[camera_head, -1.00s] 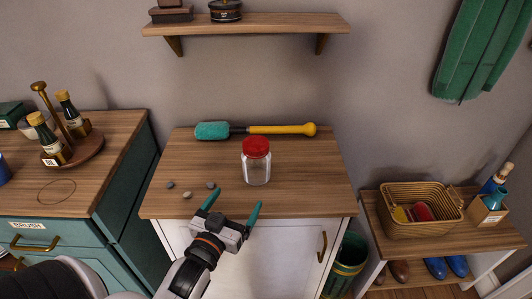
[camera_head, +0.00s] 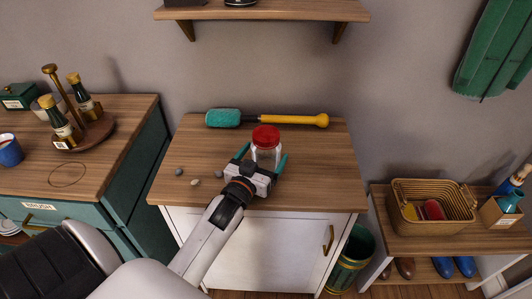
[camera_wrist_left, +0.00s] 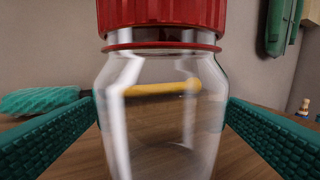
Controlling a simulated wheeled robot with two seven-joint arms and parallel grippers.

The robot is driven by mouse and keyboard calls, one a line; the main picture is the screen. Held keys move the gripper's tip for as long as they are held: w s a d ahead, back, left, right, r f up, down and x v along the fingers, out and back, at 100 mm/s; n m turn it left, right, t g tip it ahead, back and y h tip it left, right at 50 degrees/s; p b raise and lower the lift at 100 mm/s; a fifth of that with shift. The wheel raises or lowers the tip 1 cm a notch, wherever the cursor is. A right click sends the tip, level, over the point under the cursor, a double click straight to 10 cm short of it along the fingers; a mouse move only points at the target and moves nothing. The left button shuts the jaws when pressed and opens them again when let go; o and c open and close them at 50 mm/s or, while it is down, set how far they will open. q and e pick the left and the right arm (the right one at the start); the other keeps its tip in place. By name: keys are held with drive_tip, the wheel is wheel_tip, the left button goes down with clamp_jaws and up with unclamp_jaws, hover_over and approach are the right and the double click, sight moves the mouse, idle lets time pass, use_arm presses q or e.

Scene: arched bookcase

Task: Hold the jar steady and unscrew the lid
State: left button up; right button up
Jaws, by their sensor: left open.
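A clear glass jar (camera_head: 266,156) with a red lid (camera_head: 266,134) stands upright on the wooden top of the white cabinet (camera_head: 320,180). My left gripper (camera_head: 264,160) is open, with one teal finger on each side of the jar. The jar's lower front is hidden behind the gripper in the head view. My right gripper is not in view.
A teal-headed brush (camera_head: 223,118) with a yellow handle lies behind the jar. Several small pebbles (camera_head: 194,182) lie left of the gripper. A wall shelf (camera_head: 262,11) hangs above. A wicker basket (camera_head: 432,218) stands on the bench at right. The cabinet top right of the jar is clear.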

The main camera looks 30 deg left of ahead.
sight(266, 133)
use_arm(q)
drive_tip(key=shift+w+a, duration=0.1)
drive_tip(key=shift+w, duration=0.8)
drive_tip(key=shift+c, duration=0.3)
drive_tip(key=c, duration=1.1)
wheel_tip(266, 133, up, 10)
drive_tip(key=shift+p, duration=0.85)
drive_tip(key=o, duration=0.5)
drive_tip(key=c, duration=0.8)
